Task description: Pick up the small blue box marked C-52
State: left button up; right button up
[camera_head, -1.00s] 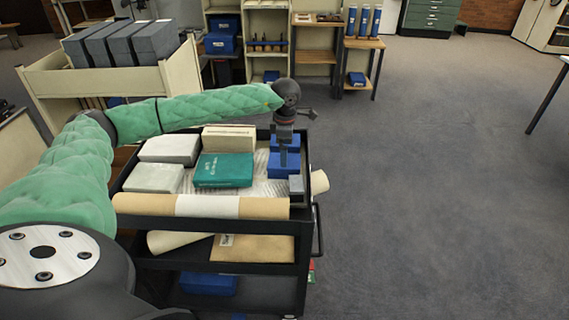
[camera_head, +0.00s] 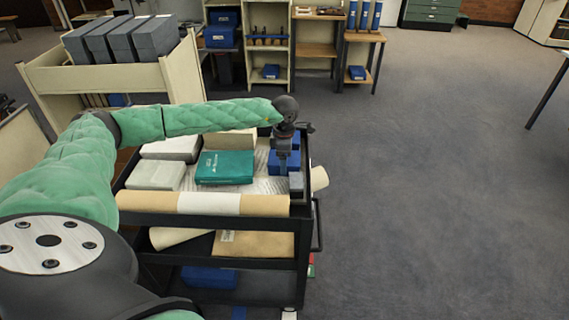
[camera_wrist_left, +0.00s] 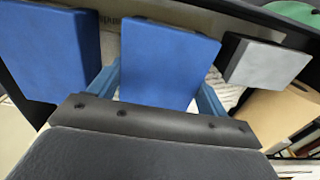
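My left gripper (camera_head: 283,166) points down over the blue boxes at the right end of the black cart. In the left wrist view, a small blue box (camera_wrist_left: 165,58) lies between its two fingers (camera_wrist_left: 158,92), which show as blue pieces on either side. I see no clear squeeze on the box, so the gripper looks open around it. A second blue box (camera_wrist_left: 45,50) is to the left and a grey box (camera_wrist_left: 262,62) to the right. In the head view a blue box (camera_head: 292,161) shows partly behind the gripper. No C-52 marking is readable. My right gripper is out of view.
The black cart (camera_head: 300,225) also carries a teal box (camera_head: 224,168), pale grey boxes (camera_head: 155,176) and a long paper roll (camera_head: 255,205). A cream cart with grey boxes (camera_head: 100,80) stands behind at left. Open floor (camera_head: 430,180) lies to the right.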

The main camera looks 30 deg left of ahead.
pick_arm(q)
jog(key=shift+c, duration=1.2)
